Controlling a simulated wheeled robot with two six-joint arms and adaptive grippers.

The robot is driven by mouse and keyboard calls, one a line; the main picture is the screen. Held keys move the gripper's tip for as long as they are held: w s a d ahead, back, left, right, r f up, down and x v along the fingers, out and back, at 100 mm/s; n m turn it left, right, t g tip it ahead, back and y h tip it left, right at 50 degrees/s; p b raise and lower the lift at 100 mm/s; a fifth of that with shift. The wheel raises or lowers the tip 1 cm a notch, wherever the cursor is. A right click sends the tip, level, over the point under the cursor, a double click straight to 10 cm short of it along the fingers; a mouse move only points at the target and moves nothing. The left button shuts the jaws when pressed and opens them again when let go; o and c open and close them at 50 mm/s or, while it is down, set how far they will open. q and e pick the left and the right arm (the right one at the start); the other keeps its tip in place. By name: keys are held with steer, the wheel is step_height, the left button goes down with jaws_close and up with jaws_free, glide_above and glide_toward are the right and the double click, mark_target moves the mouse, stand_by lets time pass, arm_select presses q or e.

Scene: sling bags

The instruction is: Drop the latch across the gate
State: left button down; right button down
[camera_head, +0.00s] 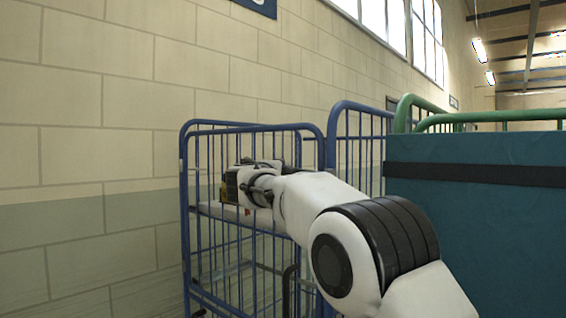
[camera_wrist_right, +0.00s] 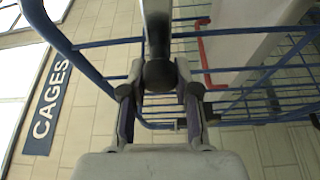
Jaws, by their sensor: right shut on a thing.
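My right gripper (camera_head: 236,187) reaches in from the right to the blue wire cage gate (camera_head: 187,226). In the right wrist view its two fingers (camera_wrist_right: 160,92) close around the dark round end of a grey bar (camera_wrist_right: 157,32), which looks like the latch. The grip itself is partly hidden in the head view. Blue gate rails (camera_wrist_right: 105,43) run beside and beyond the fingers. I cannot tell where the latch rests against the gate. My left gripper is not in view.
A red bent bar (camera_wrist_right: 203,52) is beside the grip. A teal panel with a dark band (camera_head: 470,230) and green rails (camera_head: 480,117) stands at right. A block wall (camera_head: 90,110) with a CAGES sign (camera_wrist_right: 44,108) is behind the cage.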

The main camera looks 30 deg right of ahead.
steer(key=shift+f+n, duration=0.5)
steer(key=shift+f, duration=0.1)
steer(key=c, duration=0.8)
jaws_free()
steer(key=v, duration=1.2)
steer(key=shift+w+r, duration=0.1)
steer(key=shift+r, duration=0.15)
